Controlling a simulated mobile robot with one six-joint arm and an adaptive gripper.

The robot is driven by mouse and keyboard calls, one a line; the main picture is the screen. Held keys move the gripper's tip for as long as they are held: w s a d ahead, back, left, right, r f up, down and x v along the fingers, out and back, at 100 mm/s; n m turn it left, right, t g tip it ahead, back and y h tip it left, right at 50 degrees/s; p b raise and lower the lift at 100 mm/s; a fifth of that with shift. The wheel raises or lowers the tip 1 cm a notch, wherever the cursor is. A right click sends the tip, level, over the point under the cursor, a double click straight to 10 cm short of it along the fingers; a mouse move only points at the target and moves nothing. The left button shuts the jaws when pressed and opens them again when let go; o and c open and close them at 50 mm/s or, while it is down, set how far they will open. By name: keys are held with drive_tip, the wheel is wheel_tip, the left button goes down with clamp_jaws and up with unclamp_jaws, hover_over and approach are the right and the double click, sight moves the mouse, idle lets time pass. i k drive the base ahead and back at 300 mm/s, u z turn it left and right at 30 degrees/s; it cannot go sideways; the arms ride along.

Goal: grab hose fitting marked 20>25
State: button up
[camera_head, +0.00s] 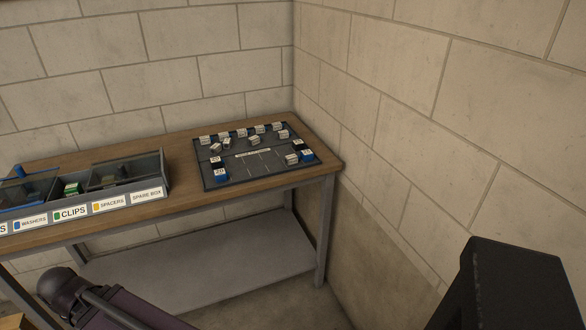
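A dark board (246,177) lies on the wooden workbench at the back. It carries several small pale labelled blocks, such as one at its back left (205,140), one at its back right (277,126) and one near its right side (291,159). A blue piece (221,175) with a pale label sits at its front left, and another blue piece (307,155) at its right. The markings are too small to read surely, so I cannot tell which one is marked 20>25. My gripper is not in view.
The wooden workbench (180,145) stands against block walls in the corner, with a grey lower shelf (200,258). A divided bin (157,168) with labels such as CLIPS and SPARE BOX is left of the board. Dark shapes fill the lower left and right corners.

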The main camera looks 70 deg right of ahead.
sight(292, 159)
drive_tip(key=z, duration=4.2)
drive_tip(key=i, duration=0.15)
drive_tip(key=u, duration=1.6)
